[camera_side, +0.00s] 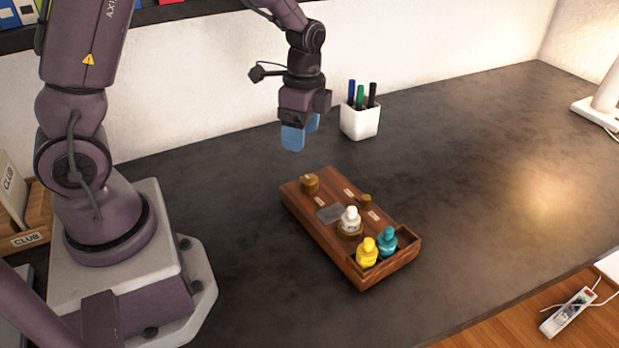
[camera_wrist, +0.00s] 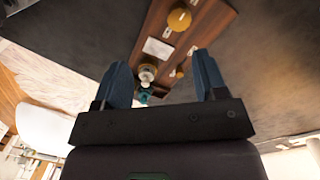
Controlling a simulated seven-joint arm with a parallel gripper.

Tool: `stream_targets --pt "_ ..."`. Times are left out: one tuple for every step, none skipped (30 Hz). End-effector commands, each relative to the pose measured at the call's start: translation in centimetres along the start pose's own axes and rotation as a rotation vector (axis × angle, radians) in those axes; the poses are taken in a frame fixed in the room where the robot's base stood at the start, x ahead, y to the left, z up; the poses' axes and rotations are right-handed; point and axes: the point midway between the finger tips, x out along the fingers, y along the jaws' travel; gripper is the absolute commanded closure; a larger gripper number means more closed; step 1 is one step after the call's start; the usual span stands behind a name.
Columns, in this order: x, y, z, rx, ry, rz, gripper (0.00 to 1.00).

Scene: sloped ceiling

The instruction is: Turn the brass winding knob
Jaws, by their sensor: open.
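A brown wooden box (camera_side: 301,203) lies on the dark table, with a large round brass knob (camera_side: 310,183) at its far left end. A smaller brass knob (camera_side: 365,200) sits by the right edge. The wrist view shows the large knob (camera_wrist: 179,19) at the top, with a pale mark on it, and the small knob (camera_wrist: 180,72) lower down. I cannot tell for sure which is the winding knob. My gripper (camera_side: 303,132) is open, its blue fingers pointing down, above and beyond the box's far end. Nothing is between the fingers.
A white bottle (camera_side: 350,221) stands on the box; a yellow bottle (camera_side: 367,253) and a teal bottle (camera_side: 387,241) stand in its near compartment. A white pen cup (camera_side: 360,121) stands behind the box, right of my gripper. The table (camera_side: 480,190) is clear to the right.

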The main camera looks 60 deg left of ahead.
Motion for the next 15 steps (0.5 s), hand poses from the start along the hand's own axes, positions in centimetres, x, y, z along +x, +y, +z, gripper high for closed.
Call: stream_targets --pt "0.6 -0.9 -0.2 0.099 -0.001 -0.005 0.35" --pt "0.6 -1.3 -0.4 0.16 0.002 -0.013 0.35" --pt "0.3 -1.8 -0.7 0.234 0.01 -0.03 0.35" --pt "0.0 -2.1 -0.8 0.284 0.014 -0.041 0.35" --pt "-0.1 -2.2 -0.9 0.328 0.017 -0.048 0.35" --pt "-0.1 -2.3 -1.0 0.377 0.018 -0.052 0.35" --pt "-0.1 -2.3 -1.0 0.407 0.017 -0.053 0.35" --pt "-0.1 -2.3 -1.0 0.43 0.017 -0.054 0.35" --pt "-0.1 -2.3 -1.0 0.454 0.017 -0.055 0.35" --pt "0.0 -2.2 -1.0 0.467 0.016 -0.055 0.35" --pt "0.1 -2.2 -1.0 0.474 0.016 -0.054 0.35" --pt "0.4 -2.2 -1.0 0.479 0.015 -0.054 0.35" --pt "0.6 -2.3 -1.0 0.48 0.015 -0.054 0.35" --pt "1.0 -2.3 -1.0 0.481 0.015 -0.053 0.35" --pt "1.5 -2.3 -1.0 0.48 0.014 -0.051 0.35"
